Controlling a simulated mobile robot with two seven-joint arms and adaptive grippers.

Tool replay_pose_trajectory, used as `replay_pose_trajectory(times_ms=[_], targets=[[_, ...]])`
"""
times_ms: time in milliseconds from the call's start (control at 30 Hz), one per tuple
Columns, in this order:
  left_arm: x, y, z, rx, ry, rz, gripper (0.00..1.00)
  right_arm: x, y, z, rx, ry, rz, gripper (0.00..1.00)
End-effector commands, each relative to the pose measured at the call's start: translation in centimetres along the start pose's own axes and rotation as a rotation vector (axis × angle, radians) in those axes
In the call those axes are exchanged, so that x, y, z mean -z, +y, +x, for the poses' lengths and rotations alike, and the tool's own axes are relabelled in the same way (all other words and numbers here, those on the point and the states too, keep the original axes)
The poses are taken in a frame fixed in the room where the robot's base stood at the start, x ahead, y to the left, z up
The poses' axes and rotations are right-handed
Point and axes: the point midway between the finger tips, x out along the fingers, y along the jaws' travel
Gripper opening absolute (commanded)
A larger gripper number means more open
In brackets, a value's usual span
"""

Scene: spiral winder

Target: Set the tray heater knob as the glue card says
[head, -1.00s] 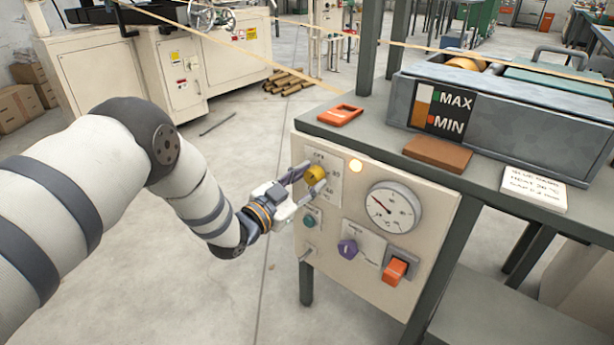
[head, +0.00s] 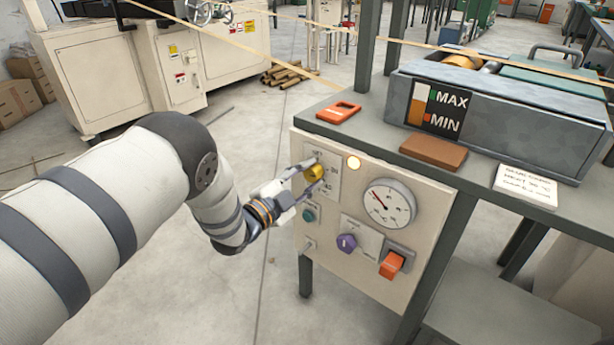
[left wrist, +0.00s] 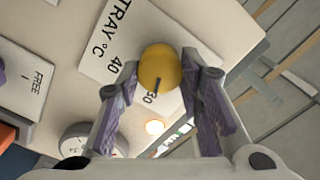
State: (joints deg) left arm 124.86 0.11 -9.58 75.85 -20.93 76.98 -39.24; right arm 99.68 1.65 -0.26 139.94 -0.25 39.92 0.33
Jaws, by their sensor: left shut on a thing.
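The yellow tray heater knob (head: 315,172) sits on a white scale plate on the cream control panel. My left gripper (head: 311,177) is shut on it, one finger on each side. In the left wrist view the knob (left wrist: 160,67) shows between the two purple-lined fingers. Its plate (left wrist: 105,50) reads TRAY °C, with 40 and 30 visible. The knob's dark pointer line lies close to the 30. Other scale marks are hidden. The white glue card (head: 525,187) lies on the bench at right; its writing is too small to read surely. My right gripper is not in view.
The panel (head: 300,225) also bears a lit lamp (head: 354,163), a round gauge (head: 390,204), a purple knob (head: 346,243), an orange switch (head: 392,264) and a teal button (head: 308,214). A glue tray (head: 500,115) with a MAX/MIN label stands on the bench above.

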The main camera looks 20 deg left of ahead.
Motion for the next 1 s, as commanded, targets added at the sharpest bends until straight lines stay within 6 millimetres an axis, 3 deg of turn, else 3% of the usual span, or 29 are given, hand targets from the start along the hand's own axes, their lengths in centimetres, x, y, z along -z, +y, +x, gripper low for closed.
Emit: replay_pose_trajectory(times_ms=[467, 500, 567, 867, 1000], targets=[[-0.2, 0.1, -0.1, -0.001, -0.006, 0.012, 0.06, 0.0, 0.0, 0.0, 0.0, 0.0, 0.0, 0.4], [-0.2, 0.1, -0.1, -0.001, -0.006, 0.012, 0.4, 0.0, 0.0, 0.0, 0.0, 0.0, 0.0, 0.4], [-0.2, 0.1, -0.1, -0.001, -0.005, 0.011, 0.54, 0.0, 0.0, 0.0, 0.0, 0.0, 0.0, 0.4], [-0.1, 0.0, -0.1, -0.001, -0.003, 0.011, 0.54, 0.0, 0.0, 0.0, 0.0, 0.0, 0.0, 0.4], [-0.2, 0.1, -2.3, -0.004, -0.006, 0.009, 0.54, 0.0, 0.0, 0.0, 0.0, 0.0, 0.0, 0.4]])
